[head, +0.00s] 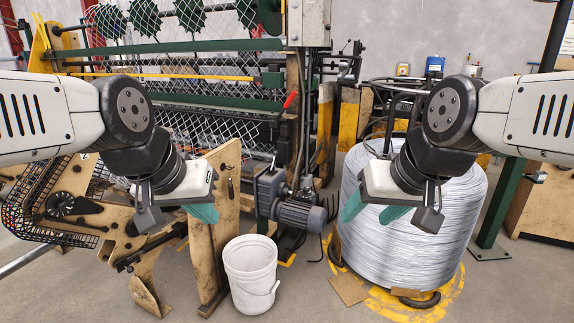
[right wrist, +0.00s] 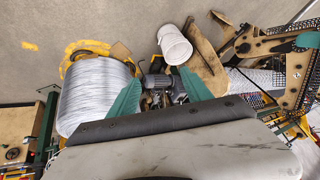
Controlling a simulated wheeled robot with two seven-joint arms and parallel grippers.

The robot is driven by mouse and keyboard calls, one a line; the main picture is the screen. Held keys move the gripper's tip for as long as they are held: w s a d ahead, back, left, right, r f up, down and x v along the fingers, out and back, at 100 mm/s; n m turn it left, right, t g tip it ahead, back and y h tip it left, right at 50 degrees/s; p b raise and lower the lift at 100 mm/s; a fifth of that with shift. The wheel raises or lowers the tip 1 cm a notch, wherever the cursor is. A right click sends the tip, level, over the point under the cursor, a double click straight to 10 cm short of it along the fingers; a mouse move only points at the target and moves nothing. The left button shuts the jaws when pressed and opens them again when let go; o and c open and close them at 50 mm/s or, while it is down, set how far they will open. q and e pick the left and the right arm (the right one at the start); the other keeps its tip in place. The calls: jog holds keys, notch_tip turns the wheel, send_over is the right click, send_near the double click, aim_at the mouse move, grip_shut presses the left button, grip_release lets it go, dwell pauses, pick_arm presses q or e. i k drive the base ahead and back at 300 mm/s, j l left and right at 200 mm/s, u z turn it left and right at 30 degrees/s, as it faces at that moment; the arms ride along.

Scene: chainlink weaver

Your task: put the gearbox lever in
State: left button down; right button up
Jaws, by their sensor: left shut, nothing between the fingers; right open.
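The gearbox lever (head: 290,99) has a red grip and tilts up to the right, above the grey gearbox and motor (head: 300,214) at the machine's near end. My left gripper (head: 206,213) is shut and empty, with its green fingers left of the gearbox and apart from it. My right gripper (head: 371,212) is open and empty, in front of the wire coil and right of the motor. In the right wrist view the green fingers (right wrist: 160,95) are spread, with the motor (right wrist: 158,82) showing between them at a distance. I cannot make out the lever there.
A white bucket (head: 251,274) stands on the floor before the gearbox. A large wire coil (head: 408,250) stands on a yellow floor ring at right. A plywood panel (head: 222,238) and the mesh weaving machine (head: 190,68) stand at left and behind. Some floor in front is clear.

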aim_at(275, 152)
jog(key=i+l+u, duration=0.65)
jog(key=i+l, duration=0.3)
jog(key=i, duration=0.35)
jog(key=i+l+u, duration=0.4)
jog(key=i+l, duration=0.6)
jog(key=l, duration=0.1)
